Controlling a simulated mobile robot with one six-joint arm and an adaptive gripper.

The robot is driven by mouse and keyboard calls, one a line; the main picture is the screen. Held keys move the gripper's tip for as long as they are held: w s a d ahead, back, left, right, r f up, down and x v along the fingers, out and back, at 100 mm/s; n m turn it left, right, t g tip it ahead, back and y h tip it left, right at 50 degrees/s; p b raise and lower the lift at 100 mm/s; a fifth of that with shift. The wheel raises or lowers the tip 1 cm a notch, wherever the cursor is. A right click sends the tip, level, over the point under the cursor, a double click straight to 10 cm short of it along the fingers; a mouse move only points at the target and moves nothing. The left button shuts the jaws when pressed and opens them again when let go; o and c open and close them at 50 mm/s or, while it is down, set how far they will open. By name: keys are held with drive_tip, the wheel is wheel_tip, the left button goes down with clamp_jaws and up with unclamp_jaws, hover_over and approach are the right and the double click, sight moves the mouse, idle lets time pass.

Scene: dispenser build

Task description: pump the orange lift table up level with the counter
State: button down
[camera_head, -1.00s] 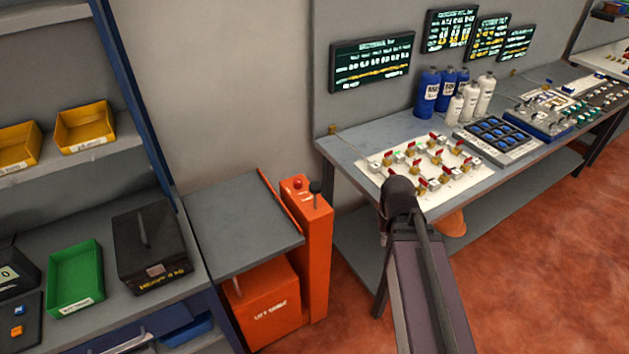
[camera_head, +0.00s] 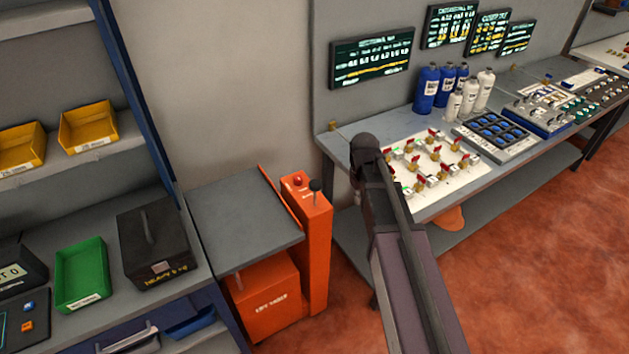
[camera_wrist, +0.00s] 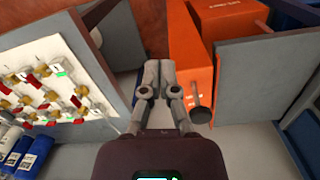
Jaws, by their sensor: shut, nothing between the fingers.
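The orange lift table (camera_head: 268,309) stands between the shelf unit and the workbench. Its grey platform (camera_head: 240,225) lies flat beside the shelf unit's grey counter (camera_head: 95,325); I cannot tell whether they are exactly level. The orange column (camera_head: 315,255) at its right carries a lever with a black knob (camera_head: 315,186) and a red button (camera_head: 297,180). In the wrist view my gripper (camera_wrist: 158,68) is shut and empty. Its fingertips appear left of the orange column, and the knob (camera_wrist: 200,115) appears right of the fingers, apart from them.
A black box (camera_head: 152,245) and a green bin (camera_head: 82,275) sit on the counter near the platform. The workbench (camera_head: 343,148) on the right holds a white valve board (camera_head: 470,166) and several bottles. The red floor is open in front.

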sight(314, 182)
drive_tip(key=w+a+r+n+p, duration=0.1)
drive_tip(key=w+a+n, duration=0.1)
drive_tip(key=w+a, duration=0.2)
drive_tip(key=w+a+r+n, duration=0.1)
drive_tip(key=w+a+n, duration=0.1)
drive_tip(key=w+a, duration=0.3)
drive_tip(key=w+a+r+n+p, duration=0.1)
drive_tip(key=w+a+n, duration=0.1)
drive_tip(key=w+a, duration=0.2)
drive_tip(key=shift+w+a+r+h+p, duration=0.1)
drive_tip(key=shift+w+a+h+p, duration=0.1)
drive_tip(key=shift+a, duration=0.35)
drive_tip(key=shift+w+a+h+p, duration=0.1)
drive_tip(key=shift+a+p, duration=0.05)
drive_tip(key=shift+a, duration=0.35)
drive_tip(key=shift+s, duration=0.1)
drive_tip(key=shift+f, duration=0.2)
drive_tip(key=f+b, duration=0.6)
drive_tip(key=b, duration=0.1)
drive_tip(key=shift+s+d+f, duration=0.2)
drive_tip(key=shift+d+f, duration=0.1)
drive_tip(key=shift+d, duration=0.05)
